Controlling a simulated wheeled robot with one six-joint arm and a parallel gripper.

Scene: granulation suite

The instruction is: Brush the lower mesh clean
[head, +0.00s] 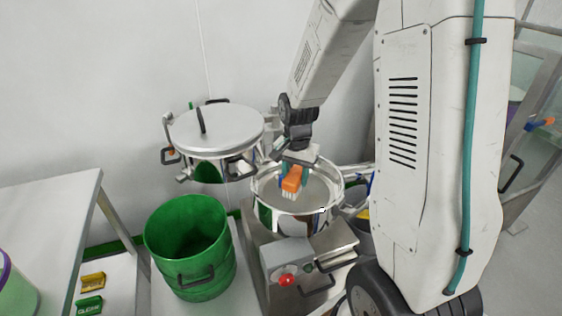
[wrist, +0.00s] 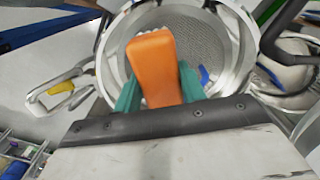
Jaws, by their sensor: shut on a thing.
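My gripper (head: 292,168) is shut on an orange brush (head: 292,181) with pale bristles pointing down. In the wrist view the teal fingers of my gripper (wrist: 158,88) stand on either side of the orange brush (wrist: 153,62). The lower mesh (head: 312,190) lies inside a round steel ring, and the brush is over it. I cannot tell whether the bristles touch the mesh. The grey mesh (wrist: 205,42) also shows in the wrist view, with a small blue piece (wrist: 204,75) on or just over it. The brush hides part of the mesh.
A round steel lid (head: 218,128) with handles sits on a raised unit to the left. A green bin (head: 188,240) stands below it. A control box with a red button (head: 286,280) is in front of the mesh ring. A white table (head: 45,215) stands at far left.

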